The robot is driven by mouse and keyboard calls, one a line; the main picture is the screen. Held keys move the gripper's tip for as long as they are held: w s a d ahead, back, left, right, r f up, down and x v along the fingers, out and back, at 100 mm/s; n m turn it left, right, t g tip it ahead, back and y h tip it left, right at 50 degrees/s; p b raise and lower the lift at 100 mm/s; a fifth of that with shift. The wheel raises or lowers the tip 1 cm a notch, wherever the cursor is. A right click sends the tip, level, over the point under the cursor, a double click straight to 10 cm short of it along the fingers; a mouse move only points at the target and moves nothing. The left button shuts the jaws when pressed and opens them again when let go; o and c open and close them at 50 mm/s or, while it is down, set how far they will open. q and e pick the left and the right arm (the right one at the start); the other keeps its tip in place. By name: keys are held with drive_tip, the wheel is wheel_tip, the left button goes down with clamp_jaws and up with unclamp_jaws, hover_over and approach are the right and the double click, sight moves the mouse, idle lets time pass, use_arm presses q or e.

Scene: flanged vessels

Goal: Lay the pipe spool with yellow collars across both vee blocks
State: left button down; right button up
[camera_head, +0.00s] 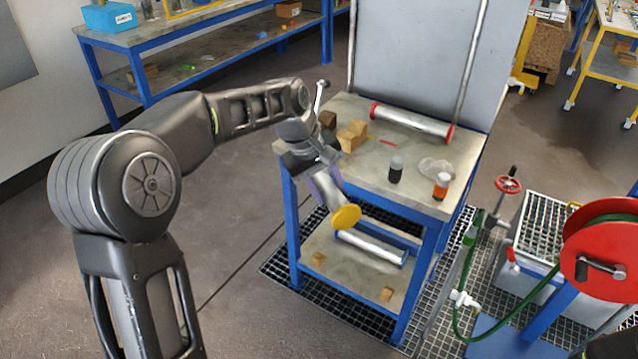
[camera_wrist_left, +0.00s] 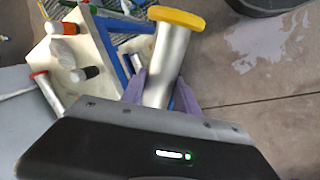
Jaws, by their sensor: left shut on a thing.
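The pipe spool with yellow collars (camera_head: 335,195) is a grey metal tube. My left gripper (camera_head: 323,184) is shut on its tube, and the spool hangs tilted in the air off the near left edge of the workbench (camera_head: 375,178). One yellow collar shows; the other end is hidden by the gripper. In the left wrist view, the spool (camera_wrist_left: 169,60) sits between the purple fingers (camera_wrist_left: 160,92). Light wooden blocks (camera_head: 352,135) and a darker one (camera_head: 327,120) stand on the bench behind the gripper, likely the vee blocks; their notches are not clear. My right gripper is not in view.
A spool with red collars (camera_head: 412,122) lies at the bench's back. A hose reel (camera_head: 603,250) stands right.

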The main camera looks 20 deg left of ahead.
use_arm(q)
drive_tip(key=s+d+f+m+g, duration=0.1)
drive_tip(key=s+f+m, duration=0.3)
drive_tip(key=f, duration=0.7)
drive_tip(key=s+d+f+m+g+h, duration=0.1)
drive_tip(key=s+d+f+m+g, duration=0.1)
drive_tip(key=f, duration=0.9)
drive_tip(key=s+d+m+p, duration=0.1)
drive_tip(key=d+m, duration=0.1)
drive_tip(key=m, duration=0.1)
drive_tip(key=shift+s+d+m, duration=0.25)
drive_tip(key=shift+s+m, duration=0.05)
drive_tip(key=shift+s, duration=0.05)
drive_tip(key=shift+a, duration=0.1)
